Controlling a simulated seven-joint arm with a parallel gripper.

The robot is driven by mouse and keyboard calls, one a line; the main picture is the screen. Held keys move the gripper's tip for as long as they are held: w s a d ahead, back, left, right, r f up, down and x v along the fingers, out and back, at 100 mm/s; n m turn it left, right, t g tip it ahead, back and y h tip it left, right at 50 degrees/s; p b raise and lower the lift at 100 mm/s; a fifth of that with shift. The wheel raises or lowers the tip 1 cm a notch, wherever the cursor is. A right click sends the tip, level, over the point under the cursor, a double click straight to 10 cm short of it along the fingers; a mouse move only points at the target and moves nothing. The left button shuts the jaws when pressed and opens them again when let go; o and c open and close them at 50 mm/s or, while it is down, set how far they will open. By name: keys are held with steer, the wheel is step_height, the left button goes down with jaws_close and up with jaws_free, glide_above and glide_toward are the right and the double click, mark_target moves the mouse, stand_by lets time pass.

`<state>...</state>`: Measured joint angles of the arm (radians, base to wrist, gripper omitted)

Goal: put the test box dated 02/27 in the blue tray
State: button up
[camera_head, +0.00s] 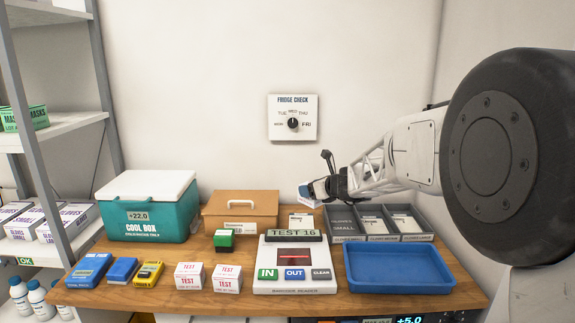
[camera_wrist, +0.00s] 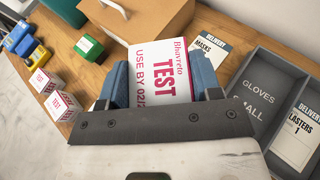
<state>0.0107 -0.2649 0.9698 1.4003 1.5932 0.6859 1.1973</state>
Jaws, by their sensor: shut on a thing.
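My gripper (camera_head: 318,191) is raised above the back of the table, between the wooden box and the grey bins. In the wrist view its blue fingers (camera_wrist: 161,84) are shut on a white test box (camera_wrist: 165,68) with pink print. Its label reads "TEST" and "USE BY 02/2"; the last digit is hidden. Two other test boxes (camera_head: 189,275) (camera_head: 227,279) stand at the table's front left, and their dates are not readable. The blue tray (camera_head: 398,268) lies empty at the front right, below and to the right of my gripper.
The barcode reader (camera_head: 293,279) stands left of the tray. Grey glove bins (camera_head: 378,222) stand behind the tray.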

steer(key=shift+w+d+f+m+t+h, duration=0.1)
steer(key=shift+w+d+m+t+h, duration=0.15)
steer(key=shift+d+m+t+h, duration=0.25)
steer(key=shift+w+d+f+m+t+h, duration=0.1)
steer(key=shift+w+d+m+t+h, duration=0.15)
steer(key=shift+d+m+h, duration=0.35)
steer(key=d+f+m+t+h, duration=0.2)
steer(key=d+f+m+h, duration=0.2)
steer(key=d+m+h, duration=0.2)
steer(key=shift+s+d+h, duration=0.35)
steer(key=shift+d+h, duration=0.15)
steer(key=shift+d, duration=0.55)
steer(key=shift+a+f, duration=0.1)
